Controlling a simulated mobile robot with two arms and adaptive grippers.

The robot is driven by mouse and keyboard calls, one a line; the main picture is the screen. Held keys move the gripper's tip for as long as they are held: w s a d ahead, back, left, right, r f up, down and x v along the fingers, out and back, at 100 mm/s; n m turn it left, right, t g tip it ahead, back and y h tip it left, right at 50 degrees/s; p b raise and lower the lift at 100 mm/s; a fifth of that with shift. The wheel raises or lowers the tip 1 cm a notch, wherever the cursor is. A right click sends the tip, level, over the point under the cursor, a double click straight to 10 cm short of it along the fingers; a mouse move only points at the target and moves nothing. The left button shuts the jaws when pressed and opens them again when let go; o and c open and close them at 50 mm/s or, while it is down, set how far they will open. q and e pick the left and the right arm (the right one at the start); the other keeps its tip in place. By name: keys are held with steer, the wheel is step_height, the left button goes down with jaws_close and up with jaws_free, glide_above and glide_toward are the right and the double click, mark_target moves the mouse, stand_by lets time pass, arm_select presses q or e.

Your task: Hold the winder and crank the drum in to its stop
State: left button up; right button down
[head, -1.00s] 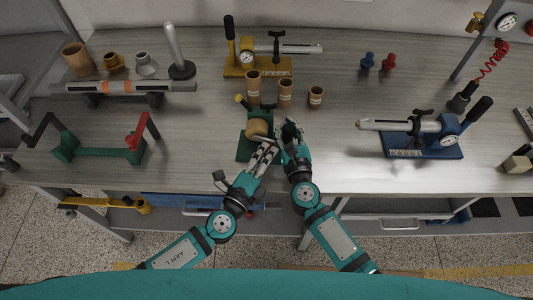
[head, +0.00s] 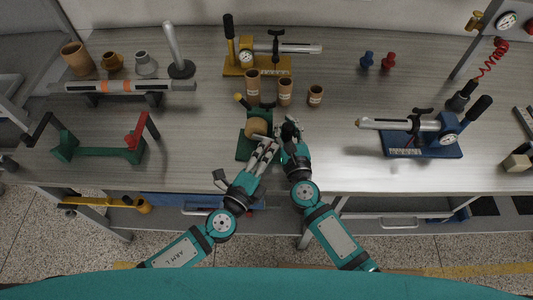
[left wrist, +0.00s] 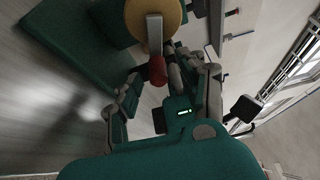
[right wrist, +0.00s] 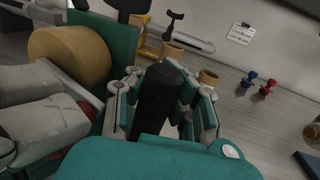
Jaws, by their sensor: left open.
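The winder has a green base (left wrist: 75,50), also in the head view (head: 243,147), and a tan drum (head: 257,126). The drum shows in the left wrist view (left wrist: 168,14) and right wrist view (right wrist: 72,52). A grey crank arm (left wrist: 154,34) crosses the drum's face and ends in a red knob (left wrist: 157,70). My left gripper (left wrist: 162,82) is open, its fingers on either side of the knob; whether they touch it is unclear. My right gripper (head: 289,128) is shut around the winder's upright black handle (right wrist: 158,98) beside the drum.
Brown cups (head: 285,90) stand just behind the winder. A yellow-based device (head: 258,70) is further back. A blue-based device (head: 425,145) stands right, and a green stand (head: 95,152) left. The table's front edge lies under my arms. Bare tabletop lies between winder and blue device.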

arm_select(q)
steer(key=v, duration=1.2)
steer(key=shift+w, duration=0.1)
